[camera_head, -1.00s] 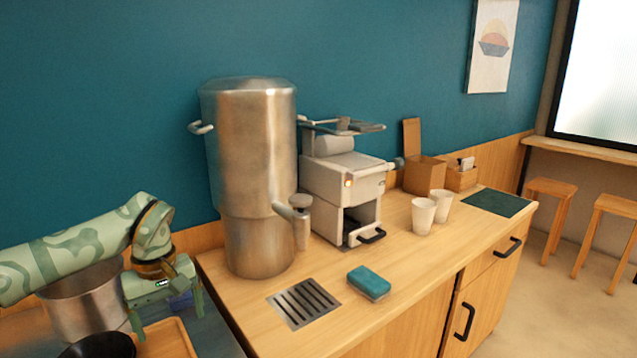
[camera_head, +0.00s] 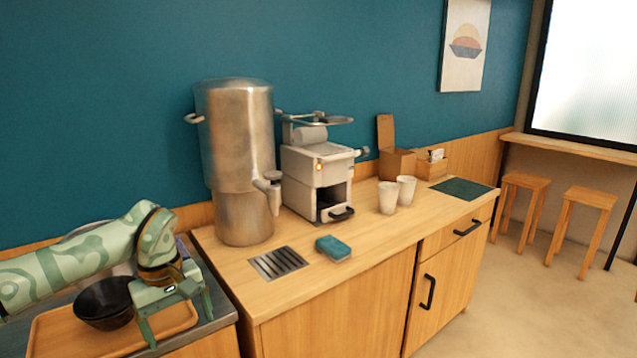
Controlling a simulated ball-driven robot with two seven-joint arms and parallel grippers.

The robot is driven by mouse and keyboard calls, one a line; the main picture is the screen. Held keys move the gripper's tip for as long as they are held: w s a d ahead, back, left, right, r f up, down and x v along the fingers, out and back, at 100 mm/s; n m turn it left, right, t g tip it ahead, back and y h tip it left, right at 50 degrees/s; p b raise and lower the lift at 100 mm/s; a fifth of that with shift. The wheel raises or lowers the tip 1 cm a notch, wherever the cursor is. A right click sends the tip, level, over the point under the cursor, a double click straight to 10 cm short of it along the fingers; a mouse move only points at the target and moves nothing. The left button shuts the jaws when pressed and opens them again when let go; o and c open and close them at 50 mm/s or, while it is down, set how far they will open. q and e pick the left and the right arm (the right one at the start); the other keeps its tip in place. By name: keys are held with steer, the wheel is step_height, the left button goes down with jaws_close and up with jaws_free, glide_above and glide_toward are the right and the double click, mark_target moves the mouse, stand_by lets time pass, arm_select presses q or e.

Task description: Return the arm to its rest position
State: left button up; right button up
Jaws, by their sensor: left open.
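My left arm comes in from the left edge in pale green with darker green patches. Its gripper (camera_head: 181,328) points down at the lower left, with its two green fingers apart and nothing between them. It is over the right side of a wooden tray (camera_head: 60,338). A black bowl (camera_head: 104,303) sits on the tray, left of the gripper. My right arm and gripper are not in the picture.
A steel pot is partly hidden behind my arm. Right of it, the wooden counter holds a tall steel urn (camera_head: 238,160), a grey machine (camera_head: 318,170), a blue-green sponge (camera_head: 333,248), a drain grate (camera_head: 279,263) and two white cups (camera_head: 388,197). The counter's front is clear.

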arm_select(q)
steer(key=s+d+f+n+h, duration=0.1)
steer(key=d+f+n+h, duration=1.05)
steer(key=d+f, duration=0.35)
step_height(320, 180, down, 14)
steer(key=s+a+n+t+y, duration=0.1)
steer(key=s+a+n+t, duration=0.15)
steer(key=n+t, duration=1.3)
steer(key=s+a+f+n+g+y, duration=0.4)
steer(key=s+a+f+n, duration=0.1)
steer(key=s+f+n, duration=0.6)
steer(key=s+a+f+n+g+y, duration=0.4)
steer(key=s+a+f+n+y, duration=0.1)
steer(key=s+f+n, duration=0.7)
steer(key=s+a+f+n+g+y, duration=0.1)
steer(key=s+n, duration=0.4)
steer(key=s, duration=0.9)
steer(key=s+a+f+n+g+y, duration=0.1)
steer(key=s+n+g, duration=0.4)
steer(key=s, duration=0.9)
steer(key=shift+s+a+f+g, duration=0.15)
steer(key=shift+a+f+g, duration=0.35)
steer(key=shift+f, duration=0.35)
